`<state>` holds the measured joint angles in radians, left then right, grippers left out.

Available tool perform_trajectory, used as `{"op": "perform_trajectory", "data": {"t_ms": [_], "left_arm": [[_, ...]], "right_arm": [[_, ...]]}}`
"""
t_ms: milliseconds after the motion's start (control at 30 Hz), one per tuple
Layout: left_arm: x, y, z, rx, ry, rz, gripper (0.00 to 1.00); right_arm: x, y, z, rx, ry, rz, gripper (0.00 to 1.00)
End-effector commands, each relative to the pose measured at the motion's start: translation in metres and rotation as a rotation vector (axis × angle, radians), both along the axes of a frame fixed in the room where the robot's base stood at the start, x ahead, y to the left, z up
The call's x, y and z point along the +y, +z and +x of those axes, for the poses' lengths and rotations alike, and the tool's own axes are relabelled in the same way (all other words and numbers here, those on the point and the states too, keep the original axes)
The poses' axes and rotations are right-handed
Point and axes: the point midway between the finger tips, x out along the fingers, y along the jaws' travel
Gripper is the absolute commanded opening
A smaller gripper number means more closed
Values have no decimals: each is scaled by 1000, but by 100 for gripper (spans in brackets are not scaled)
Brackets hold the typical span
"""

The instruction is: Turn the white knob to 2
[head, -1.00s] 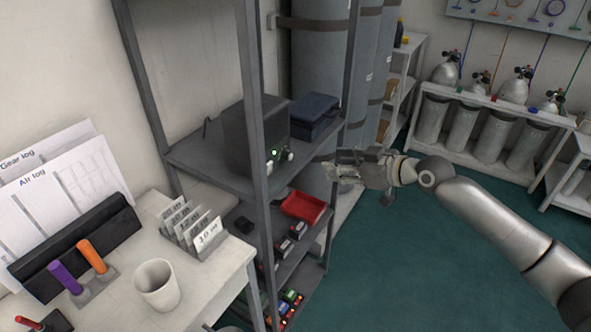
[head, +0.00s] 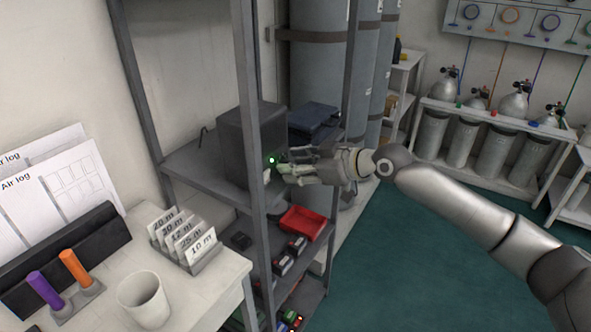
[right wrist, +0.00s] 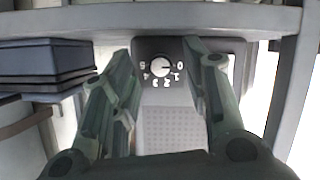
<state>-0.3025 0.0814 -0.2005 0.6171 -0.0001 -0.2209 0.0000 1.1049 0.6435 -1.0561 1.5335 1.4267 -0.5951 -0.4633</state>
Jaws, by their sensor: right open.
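The white knob (right wrist: 159,67) is on a dark dial plate with the numbers 0 to 5 around it, seen inverted in the right wrist view. Its mark seems to point right, towards the 0. The dark box (head: 250,145) that carries it stands on the upper shelf, with a green light (head: 272,160) on its front. My right gripper (head: 283,168) is open at the box's front and hides the knob in the head view. In the right wrist view its fingers (right wrist: 160,52) lie on either side of the knob; contact cannot be told. My left gripper is not in view.
A dark blue case (head: 313,117) lies behind the gripper on the same shelf. A red tray (head: 303,222) is on the shelf below. A desk with a white mug (head: 144,300) is at the left.

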Motion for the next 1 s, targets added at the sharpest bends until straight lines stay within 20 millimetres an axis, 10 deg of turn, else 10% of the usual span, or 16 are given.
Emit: {"op": "perform_trajectory", "data": {"t_ms": [333, 667, 1000], "left_arm": [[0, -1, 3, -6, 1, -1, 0], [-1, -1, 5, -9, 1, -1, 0], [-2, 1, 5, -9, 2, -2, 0]], "right_arm": [[3, -1, 3, 0, -1, 0, 42], [3, -1, 3, 0, -1, 0, 0], [3, -2, 4, 128, -3, 94, 0]]}}
